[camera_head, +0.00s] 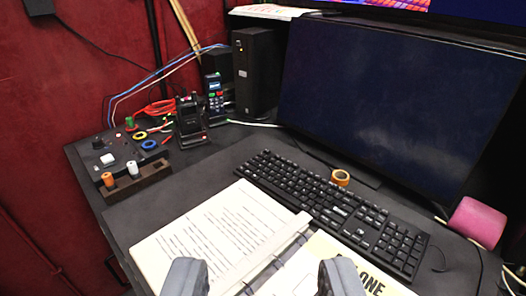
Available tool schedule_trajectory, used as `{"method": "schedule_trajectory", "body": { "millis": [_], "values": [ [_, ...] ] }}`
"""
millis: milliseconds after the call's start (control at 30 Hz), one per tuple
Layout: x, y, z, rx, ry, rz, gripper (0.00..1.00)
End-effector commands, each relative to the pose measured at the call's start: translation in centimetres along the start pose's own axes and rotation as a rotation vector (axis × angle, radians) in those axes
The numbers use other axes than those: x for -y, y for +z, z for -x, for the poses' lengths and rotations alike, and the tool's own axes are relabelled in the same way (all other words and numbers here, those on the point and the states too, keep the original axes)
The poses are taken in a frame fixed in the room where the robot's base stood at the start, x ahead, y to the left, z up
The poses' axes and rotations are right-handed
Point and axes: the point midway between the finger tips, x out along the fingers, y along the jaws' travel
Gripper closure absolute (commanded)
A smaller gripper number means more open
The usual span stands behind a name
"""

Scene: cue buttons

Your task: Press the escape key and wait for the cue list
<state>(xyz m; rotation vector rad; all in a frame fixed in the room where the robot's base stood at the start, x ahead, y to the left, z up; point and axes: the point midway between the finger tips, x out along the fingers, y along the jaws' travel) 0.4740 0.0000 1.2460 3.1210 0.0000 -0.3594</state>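A black keyboard (335,207) lies slanted on the dark desk, below a large monitor (387,105). The monitor's screen is dark, and no cue list shows on it. The escape key sits toward the keyboard's upper left end, but I cannot make out its label. My gripper (263,279) is at the bottom edge of the view, with its two grey fingers wide apart and nothing between them. It is on the near side of the keyboard, over an open binder, and apart from the keys.
The open binder (215,232) with printed pages covers the near desk. An orange tape roll (340,177) is behind the keyboard. A control box (110,160), handheld devices (190,118) and cables stand at left. A pink object (477,221) is at right.

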Motion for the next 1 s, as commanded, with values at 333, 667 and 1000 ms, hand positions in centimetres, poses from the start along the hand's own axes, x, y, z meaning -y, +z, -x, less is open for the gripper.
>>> {"method": "schedule_trajectory", "body": {
  "millis": [333,667,1000],
  "values": [
    [0.00,0.01,0.00,0.000,0.000,0.000,1.00],
    [0.00,0.01,0.00,0.000,0.000,0.000,1.00],
    [0.00,0.01,0.00,0.000,0.000,0.000,1.00]
  ]
}}
